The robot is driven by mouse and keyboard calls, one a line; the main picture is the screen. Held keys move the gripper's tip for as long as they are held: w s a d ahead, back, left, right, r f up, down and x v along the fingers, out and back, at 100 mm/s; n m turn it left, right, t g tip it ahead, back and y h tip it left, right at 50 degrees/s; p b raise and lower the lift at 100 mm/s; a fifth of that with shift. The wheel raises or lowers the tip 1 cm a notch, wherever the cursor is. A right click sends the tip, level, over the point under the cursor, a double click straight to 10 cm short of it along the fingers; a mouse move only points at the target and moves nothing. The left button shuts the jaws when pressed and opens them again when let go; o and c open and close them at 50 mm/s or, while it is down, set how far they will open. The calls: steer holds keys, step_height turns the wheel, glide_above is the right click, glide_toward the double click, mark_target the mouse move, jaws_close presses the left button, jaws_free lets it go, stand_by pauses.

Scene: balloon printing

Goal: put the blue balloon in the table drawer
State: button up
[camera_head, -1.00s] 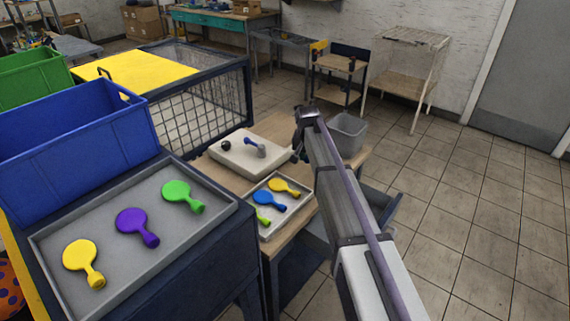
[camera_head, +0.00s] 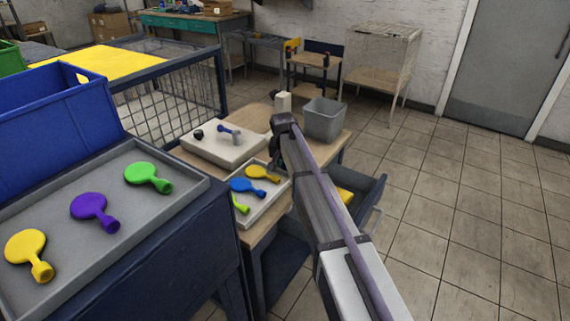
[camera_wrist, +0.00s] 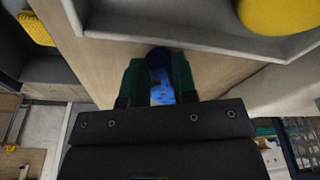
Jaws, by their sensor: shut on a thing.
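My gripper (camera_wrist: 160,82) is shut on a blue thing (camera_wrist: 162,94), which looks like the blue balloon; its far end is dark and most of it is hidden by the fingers. In the head view my gripper (camera_head: 276,155) is largely hidden behind my wrist, above the small table beside the small tray. Another blue balloon (camera_head: 243,185) lies in that tray. The table drawer (camera_head: 368,203) stands open on the right of the table, partly behind my arm. A yellow thing (camera_head: 345,196) lies in it, and also shows at the upper left of the wrist view (camera_wrist: 36,28).
The small tray (camera_head: 262,211) also holds a yellow balloon (camera_head: 262,173) and a green one (camera_head: 240,204). A white press base (camera_head: 222,152) and a grey bin (camera_head: 324,119) stand on the table. A large tray (camera_head: 75,272) with several balloons is at left. The floor at right is clear.

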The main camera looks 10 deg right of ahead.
steer(key=o, duration=0.8)
step_height(320, 180, up, 12)
steer(key=s+p, duration=0.2)
steer(key=p, duration=1.1)
steer(key=s+d+n, duration=0.1)
steer(key=s, duration=1)
steer(key=s+n+g, duration=0.1)
steer(key=s, duration=1)
steer(key=s+d+n+g, duration=0.1)
steer(key=s+n, duration=0.1)
steer(key=s, duration=1)
steer(key=shift+d+f+y+b, duration=0.15)
steer(key=shift+d+y+b, duration=0.2)
steer(key=shift+y, duration=0.05)
steer(key=shift+o, duration=1.4)
steer(key=shift+w, duration=0.2)
steer(key=o, duration=0.7)
steer(key=shift+c, duration=0.2)
